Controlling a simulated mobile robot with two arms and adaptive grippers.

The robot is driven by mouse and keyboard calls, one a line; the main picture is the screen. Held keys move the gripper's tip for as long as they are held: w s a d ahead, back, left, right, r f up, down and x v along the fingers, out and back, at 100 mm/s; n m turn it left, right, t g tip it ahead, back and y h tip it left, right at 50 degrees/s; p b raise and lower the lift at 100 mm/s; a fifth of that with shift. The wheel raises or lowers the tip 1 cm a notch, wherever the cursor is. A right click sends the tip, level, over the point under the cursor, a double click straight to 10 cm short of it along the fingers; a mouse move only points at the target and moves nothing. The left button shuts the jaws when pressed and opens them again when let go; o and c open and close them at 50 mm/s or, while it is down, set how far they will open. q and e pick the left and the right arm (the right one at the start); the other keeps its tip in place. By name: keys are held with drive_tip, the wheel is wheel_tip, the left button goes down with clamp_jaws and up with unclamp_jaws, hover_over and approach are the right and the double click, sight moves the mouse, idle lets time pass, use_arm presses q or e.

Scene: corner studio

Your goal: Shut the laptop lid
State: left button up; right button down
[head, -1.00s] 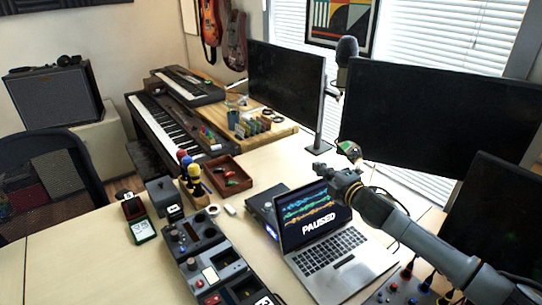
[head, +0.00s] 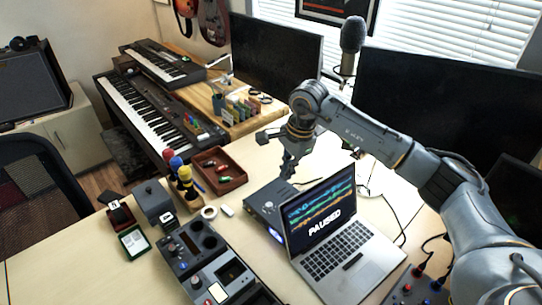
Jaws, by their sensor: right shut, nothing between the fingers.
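The silver laptop (head: 377,262) stands open on the desk, its lid (head: 320,214) raised and tilted back. The screen shows coloured waveforms and the word PAUSED. My right arm comes in from the right and passes behind the laptop's screen. My right gripper (head: 288,172) points down, shut and empty, to the left of the lid's upper left corner and above the dark box beside the laptop. It looks apart from the lid. My left gripper is out of view.
A dark box with a blue light (head: 262,212) stands just left of the laptop. A control console (head: 205,262) lies further left, with a brown tray (head: 232,178) behind it. Monitors and a microphone (head: 353,34) stand behind. A knobbed panel (head: 415,290) is at front right.

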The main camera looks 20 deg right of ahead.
wheel_tip(320, 180, down, 11)
drive_tip(key=d+b, duration=0.1)
drive_tip(key=b, duration=0.6)
drive_tip(key=shift+d+r+h, duration=0.2)
drive_tip(key=shift+h, duration=0.2)
